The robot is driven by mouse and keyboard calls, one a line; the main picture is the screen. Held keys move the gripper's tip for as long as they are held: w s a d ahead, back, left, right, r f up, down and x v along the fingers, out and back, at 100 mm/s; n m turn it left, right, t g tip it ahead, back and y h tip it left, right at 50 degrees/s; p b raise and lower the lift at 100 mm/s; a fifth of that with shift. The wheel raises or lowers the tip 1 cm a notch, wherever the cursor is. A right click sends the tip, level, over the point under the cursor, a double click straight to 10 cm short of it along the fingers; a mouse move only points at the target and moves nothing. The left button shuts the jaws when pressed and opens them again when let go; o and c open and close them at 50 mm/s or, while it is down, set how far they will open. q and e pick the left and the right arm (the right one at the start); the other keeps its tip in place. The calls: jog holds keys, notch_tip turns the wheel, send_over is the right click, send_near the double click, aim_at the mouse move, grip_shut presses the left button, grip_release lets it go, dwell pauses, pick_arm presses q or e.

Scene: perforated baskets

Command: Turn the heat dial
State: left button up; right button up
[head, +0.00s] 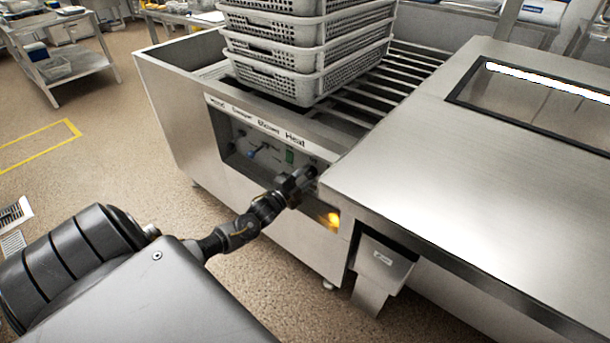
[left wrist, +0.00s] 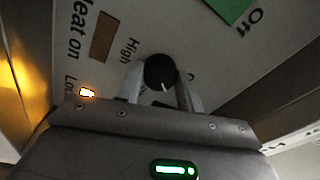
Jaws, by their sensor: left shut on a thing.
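The heat dial (left wrist: 160,72) is a round black knob with a white pointer line, set on a grey panel (left wrist: 115,45) with the words "High", "Off" and "eat on". My left gripper (left wrist: 161,85) is shut on the dial, one finger on each side of it. In the left wrist view the pointer line is toward the bottom of the knob. In the head view my left gripper (head: 308,176) reaches the right end of the machine's control panel, below the "Heat" label (head: 295,138), and hides the dial. My right gripper is not in view.
A stack of grey perforated baskets (head: 290,58) stands on the roller rails (head: 375,85) above the panel. A steel machine body (head: 430,150) lies close to the right. An orange lamp (head: 333,219) glows below my gripper. Open floor lies left.

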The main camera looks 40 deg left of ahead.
pick_arm(q)
jog(key=n+p, duration=0.1)
jog(key=n, duration=0.4)
jog(key=shift+y, duration=0.3)
jog(key=shift+d+f+n+p, duration=0.1)
jog(key=shift+n+p, duration=0.35)
jog(key=shift+n, duration=1.15)
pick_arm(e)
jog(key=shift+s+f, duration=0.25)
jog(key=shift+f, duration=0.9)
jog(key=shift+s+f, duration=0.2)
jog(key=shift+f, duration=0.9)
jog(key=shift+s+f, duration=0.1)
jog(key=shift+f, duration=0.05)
pick_arm(q)
jog(key=o, duration=1)
